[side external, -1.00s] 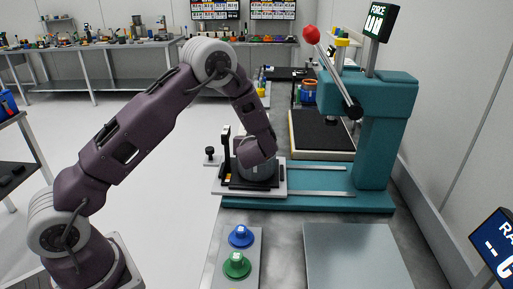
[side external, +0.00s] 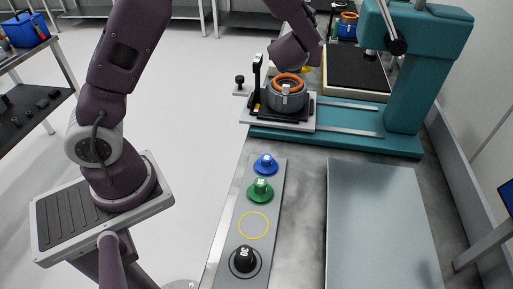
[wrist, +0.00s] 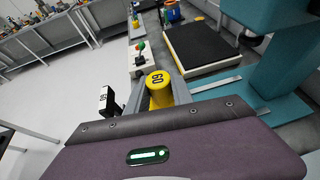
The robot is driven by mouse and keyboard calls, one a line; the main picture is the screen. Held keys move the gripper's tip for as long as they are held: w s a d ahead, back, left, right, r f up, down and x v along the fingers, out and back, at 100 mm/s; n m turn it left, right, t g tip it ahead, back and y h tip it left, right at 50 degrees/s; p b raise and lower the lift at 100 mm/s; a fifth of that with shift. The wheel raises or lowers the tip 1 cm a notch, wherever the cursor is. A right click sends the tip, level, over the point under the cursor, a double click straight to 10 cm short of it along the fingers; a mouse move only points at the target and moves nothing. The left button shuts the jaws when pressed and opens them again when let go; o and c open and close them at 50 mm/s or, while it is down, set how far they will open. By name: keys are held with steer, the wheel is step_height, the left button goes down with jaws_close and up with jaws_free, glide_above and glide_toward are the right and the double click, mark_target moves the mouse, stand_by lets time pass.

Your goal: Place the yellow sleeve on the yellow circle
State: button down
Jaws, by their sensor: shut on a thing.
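The yellow sleeve (wrist: 158,88), marked 60 on its top, is between the fingers of my gripper (wrist: 160,84) in the wrist view. My gripper is shut on it. In the side view, my gripper's wrist is beyond the stator housing (side external: 288,102), and a small yellow patch shows beside it; the fingers are hidden. The yellow circle (side external: 254,225) is an empty outline on the grey strip (side external: 222,250) in front, well apart from the sleeve. The grey housing has an orange ring at its top and stands in a black fixture.
A blue piece (side external: 265,166) and a green piece (side external: 260,191) stand beyond the circle on the strip; a black piece (side external: 245,260) stands nearer. The teal press (side external: 410,70) rises at the right. A grey plate (side external: 380,230) lies bare right of the strip.

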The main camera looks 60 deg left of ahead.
steer(key=s+d+m+t+h, duration=0.2)
steer(key=s+d+m+h, duration=0.1)
steer(key=s+d, duration=0.85)
steer(key=s+a+f+n+g+y, duration=0.65)
steer(key=s+f, duration=0.25)
steer(key=s, duration=0.3)
steer(key=s+d+f+n+g, duration=0.2)
steer(key=s+d+n+g, duration=0.1)
steer(key=s+n+g, duration=0.3)
steer(key=s+d+f+n+g, duration=0.3)
steer(key=s+n+g, duration=0.3)
steer(key=s, duration=0.1)
steer(key=s+d+n+g+h, duration=0.2)
steer(key=d+n+g+h, duration=0.55)
steer(key=n, duration=0.25)
steer(key=n+t+h, duration=1.2)
steer(key=n+h, duration=0.6)
steer(key=n, duration=0.2)
glide_above(269, 216)
steer(key=f, duration=0.2)
steer(key=shift+n+t, duration=0.45)
steer(key=shift+t, duration=0.25)
steer(key=shift+f, duration=2.6)
